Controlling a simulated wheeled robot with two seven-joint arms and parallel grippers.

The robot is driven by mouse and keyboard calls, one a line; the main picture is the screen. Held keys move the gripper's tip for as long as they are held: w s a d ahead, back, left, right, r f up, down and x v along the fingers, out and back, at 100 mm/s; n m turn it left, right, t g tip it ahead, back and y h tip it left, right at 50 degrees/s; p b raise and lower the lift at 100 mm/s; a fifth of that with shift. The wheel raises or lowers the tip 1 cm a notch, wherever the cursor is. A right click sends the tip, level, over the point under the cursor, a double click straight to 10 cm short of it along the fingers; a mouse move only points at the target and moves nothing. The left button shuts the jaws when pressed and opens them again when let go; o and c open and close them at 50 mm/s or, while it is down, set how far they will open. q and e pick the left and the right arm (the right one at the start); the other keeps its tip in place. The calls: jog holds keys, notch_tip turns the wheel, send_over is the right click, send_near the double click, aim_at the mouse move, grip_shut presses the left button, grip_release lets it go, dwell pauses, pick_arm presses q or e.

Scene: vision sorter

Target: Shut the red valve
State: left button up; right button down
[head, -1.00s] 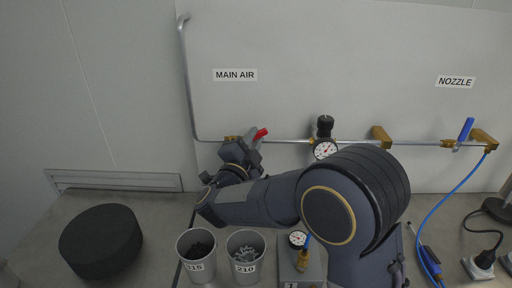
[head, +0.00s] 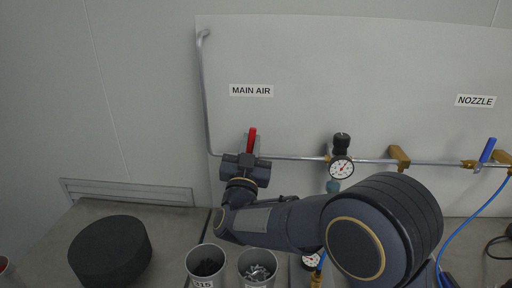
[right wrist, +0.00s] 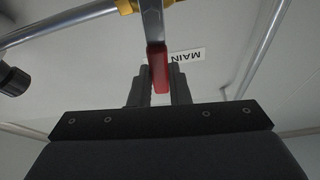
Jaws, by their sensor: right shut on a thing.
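The red valve handle (head: 252,141) is on the pipe under the MAIN AIR label (head: 251,90). It stands upright, across the horizontal pipe. My right gripper (head: 250,152) is at the handle, its body in front of the valve, hiding the valve body and the handle's lower part. In the right wrist view, the red handle (right wrist: 158,68) lies between the two fingers of my right gripper (right wrist: 160,84), which is shut on it. My left gripper is not in view.
A pressure gauge (head: 341,169) with a black knob is on the pipe to the right. A blue-handled valve (head: 487,150) is near the NOZZLE label (head: 475,100). A black round block (head: 110,252) and two cups (head: 206,260) stand on the bench below. My right arm hides part of the bench.

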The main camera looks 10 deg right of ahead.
jog(key=shift+w+a+n+t+y, duration=0.15)
jog(key=shift+a+n+y, duration=0.15)
jog(key=shift+n, duration=0.4)
jog(key=shift+a+n+t+y, duration=0.2)
jog(key=shift+n+y, duration=0.2)
jog(key=shift+n, duration=0.3)
jog(key=c, duration=1.4)
grip_release()
jog(key=shift+o, duration=0.2)
jog(key=b+v, duration=0.2)
jog(key=v, duration=0.6)
